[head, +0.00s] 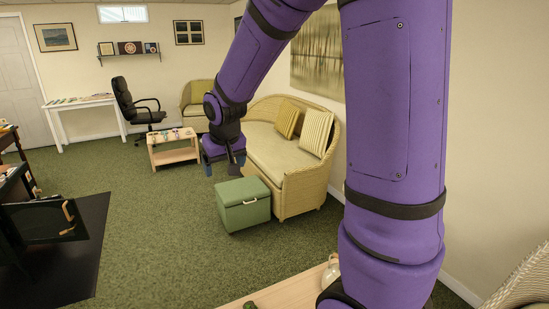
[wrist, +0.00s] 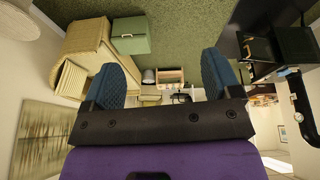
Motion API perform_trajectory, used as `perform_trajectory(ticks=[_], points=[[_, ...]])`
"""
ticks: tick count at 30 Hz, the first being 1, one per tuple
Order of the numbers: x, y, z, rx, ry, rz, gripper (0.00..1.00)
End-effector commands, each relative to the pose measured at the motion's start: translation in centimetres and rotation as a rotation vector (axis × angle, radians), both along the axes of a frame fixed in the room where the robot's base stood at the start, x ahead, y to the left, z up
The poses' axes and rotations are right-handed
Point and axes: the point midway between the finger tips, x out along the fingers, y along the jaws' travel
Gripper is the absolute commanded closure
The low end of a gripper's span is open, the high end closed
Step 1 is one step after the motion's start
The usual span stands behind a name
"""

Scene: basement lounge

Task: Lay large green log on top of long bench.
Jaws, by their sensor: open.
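My gripper (head: 222,166) hangs in front of the sofa in the head view. Its two blue fingers stand wide apart in the wrist view (wrist: 163,75), with nothing between them. A small dark green piece (head: 249,305) shows at the bottom edge of the head view, on a pale wooden surface (head: 288,288). It is mostly cut off, so I cannot tell whether it is the large green log. I cannot tell whether that surface is the long bench. A low wooden table (head: 175,156) with small items stands farther back.
A green storage box (head: 243,205) stands before the wicker sofa (head: 285,165). A glass jug (head: 331,271) is on the pale surface, partly behind my arm. A black chair (head: 137,105) and a white desk (head: 85,102) are at the back. Green carpet is clear in the middle.

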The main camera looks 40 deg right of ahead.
Motion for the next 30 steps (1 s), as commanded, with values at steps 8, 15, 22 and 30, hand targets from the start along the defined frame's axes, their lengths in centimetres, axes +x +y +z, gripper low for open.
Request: perform_trajectory(ticks=[8,15,22,30], points=[[-7.7,2.0,6.7,0.013,-0.039,0.052,0.17],[-14.8,3.6,10.3,0.025,-0.068,0.105,0.17],[-21.5,5.0,11.9,0.033,-0.091,0.162,0.17],[-25.3,5.7,12.0,0.038,-0.102,0.201,0.17]])
